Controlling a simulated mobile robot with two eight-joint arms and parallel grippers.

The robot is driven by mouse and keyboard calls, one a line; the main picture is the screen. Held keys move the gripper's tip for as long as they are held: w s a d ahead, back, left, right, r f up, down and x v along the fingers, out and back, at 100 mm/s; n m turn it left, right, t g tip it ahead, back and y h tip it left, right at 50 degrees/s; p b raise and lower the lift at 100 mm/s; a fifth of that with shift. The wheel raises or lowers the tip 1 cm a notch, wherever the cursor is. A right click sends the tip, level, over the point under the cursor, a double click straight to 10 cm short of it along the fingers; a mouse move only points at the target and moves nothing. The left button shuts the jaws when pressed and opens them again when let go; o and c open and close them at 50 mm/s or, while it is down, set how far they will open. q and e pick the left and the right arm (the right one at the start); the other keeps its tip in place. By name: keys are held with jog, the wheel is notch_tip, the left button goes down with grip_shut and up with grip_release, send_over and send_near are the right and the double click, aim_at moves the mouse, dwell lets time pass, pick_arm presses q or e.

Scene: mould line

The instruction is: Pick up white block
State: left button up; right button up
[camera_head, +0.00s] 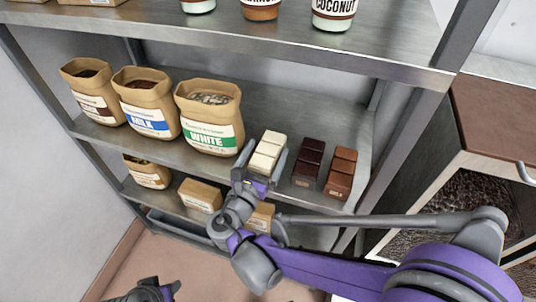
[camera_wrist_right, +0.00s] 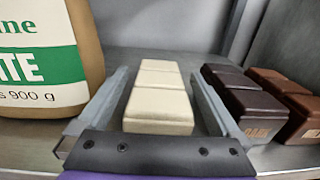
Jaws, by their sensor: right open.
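The white block (camera_head: 267,152), made of cream-white segments, lies on the middle shelf beside the WHITE bag. My right gripper (camera_head: 262,161) is open, with one finger on each side of the block. In the right wrist view the white block (camera_wrist_right: 159,98) lies between the two fingers (camera_wrist_right: 160,85), with a narrow gap showing on each side. The block still rests on the shelf. Part of my left gripper (camera_head: 155,292) shows at the bottom edge of the head view, low and away from the shelf; its fingers are not clear.
A dark block (camera_head: 308,162) and a milk-brown block (camera_head: 341,172) lie right of the white one, the dark one close to my right finger. The WHITE bag (camera_head: 210,117) stands close on the left. A shelf post (camera_head: 405,135) stands right.

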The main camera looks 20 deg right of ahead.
jog(key=shift+x, duration=0.85)
grip_shut()
